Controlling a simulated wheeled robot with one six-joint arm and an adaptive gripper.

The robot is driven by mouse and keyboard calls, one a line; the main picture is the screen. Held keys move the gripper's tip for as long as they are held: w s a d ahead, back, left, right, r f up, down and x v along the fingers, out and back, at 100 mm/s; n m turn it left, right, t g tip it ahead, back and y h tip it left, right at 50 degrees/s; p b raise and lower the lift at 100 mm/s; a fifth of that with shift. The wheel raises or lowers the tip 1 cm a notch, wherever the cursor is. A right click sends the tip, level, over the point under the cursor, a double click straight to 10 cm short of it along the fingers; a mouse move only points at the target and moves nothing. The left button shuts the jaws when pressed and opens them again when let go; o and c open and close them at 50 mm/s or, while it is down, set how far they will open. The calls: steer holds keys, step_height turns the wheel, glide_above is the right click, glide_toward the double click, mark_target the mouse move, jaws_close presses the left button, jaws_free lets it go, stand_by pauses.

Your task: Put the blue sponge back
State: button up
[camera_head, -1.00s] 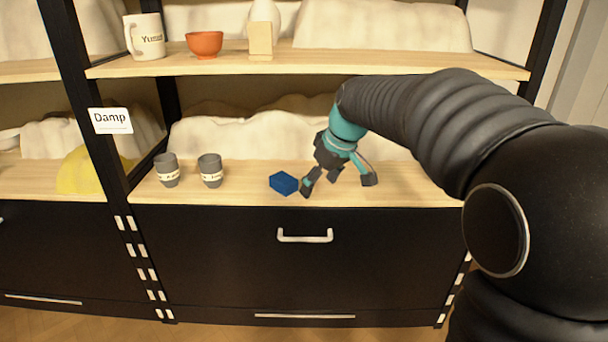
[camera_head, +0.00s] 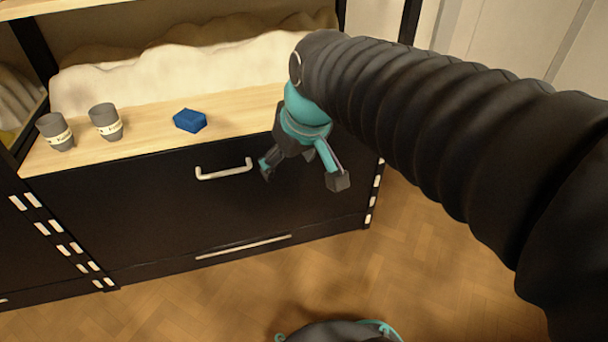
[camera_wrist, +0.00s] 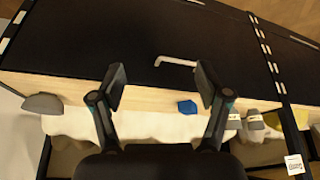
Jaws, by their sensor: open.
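The blue sponge (camera_head: 190,120) lies on the light wooden shelf (camera_head: 150,141), to the right of two grey cups. In the wrist view the sponge (camera_wrist: 187,107) also lies on the shelf, close to the right finger in the picture. My gripper (camera_head: 302,178) is open and empty. In the head view it hangs in front of the black drawer front, right of the sponge and apart from it. In the wrist view the two fingers (camera_wrist: 161,88) stand wide apart with nothing held between them.
Two grey cups (camera_head: 55,131) (camera_head: 106,121) with pale labels stand on the shelf's left part. A pale lumpy mass (camera_head: 180,70) fills the shelf's back. A drawer handle (camera_head: 223,170) sticks out below the shelf. In the wrist view a grey rounded object (camera_wrist: 42,103) is at the left.

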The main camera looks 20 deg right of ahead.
steer(key=s+d+f+m, duration=0.1)
steer(key=s+f, duration=0.1)
steer(key=s, duration=0.2)
steer(key=s+d+f+m+t+h, duration=0.1)
steer(key=s+d+f+m, duration=0.1)
steer(key=s, duration=0.3)
steer(key=shift+s+f, duration=0.3)
